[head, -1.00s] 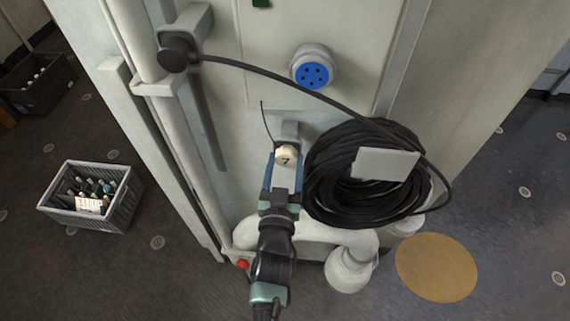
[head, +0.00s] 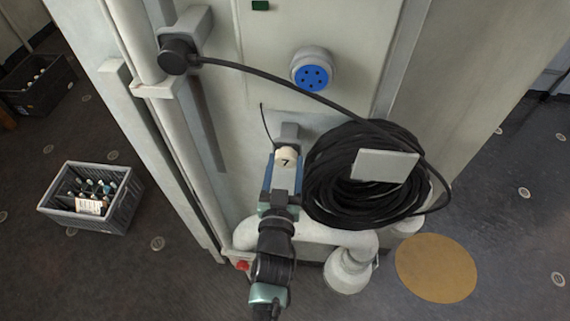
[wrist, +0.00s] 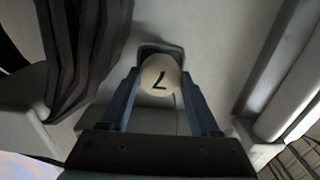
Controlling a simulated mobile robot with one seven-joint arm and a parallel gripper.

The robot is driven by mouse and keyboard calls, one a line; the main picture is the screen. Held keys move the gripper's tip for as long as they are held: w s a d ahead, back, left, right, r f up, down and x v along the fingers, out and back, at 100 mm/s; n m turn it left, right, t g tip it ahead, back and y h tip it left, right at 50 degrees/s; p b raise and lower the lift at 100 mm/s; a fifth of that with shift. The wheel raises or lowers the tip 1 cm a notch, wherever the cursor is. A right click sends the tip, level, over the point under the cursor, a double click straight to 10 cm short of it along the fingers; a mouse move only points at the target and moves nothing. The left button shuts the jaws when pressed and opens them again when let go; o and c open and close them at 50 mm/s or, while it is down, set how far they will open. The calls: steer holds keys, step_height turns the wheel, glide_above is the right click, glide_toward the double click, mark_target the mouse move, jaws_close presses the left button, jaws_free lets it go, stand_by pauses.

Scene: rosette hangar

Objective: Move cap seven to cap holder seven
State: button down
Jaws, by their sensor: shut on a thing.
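Cap seven (head: 287,156) is a small cream-white cap with a black 7 on its face. My gripper (head: 283,170) has its blue fingers shut on it, one on each side. In the wrist view, cap seven (wrist: 160,77) sits between the two fingertips. A grey bracket (head: 290,134) on the panel is right behind the cap; I cannot tell whether the cap touches it. This may be cap holder seven, but no label on it shows. A thin dark cord rises from near the bracket.
A blue five-hole socket (head: 312,77) is higher on the panel. A coiled black cable (head: 365,180) hangs close on the right, running up to a black plug (head: 178,56). White pipes pass below and left. A grey crate (head: 92,198) with bottles stands on the floor at left.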

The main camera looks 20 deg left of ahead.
steer(key=shift+w+a, duration=0.1)
steer(key=shift+w, duration=0.35)
steer(key=shift+c, duration=0.2)
jaws_free()
steer(key=shift+s+f, duration=0.2)
steer(key=shift+s, duration=0.2)
steer(key=b+v, duration=0.4)
steer(key=v, duration=0.8)
steer(key=shift+r+b, duration=0.3)
steer(key=shift+s, duration=0.15)
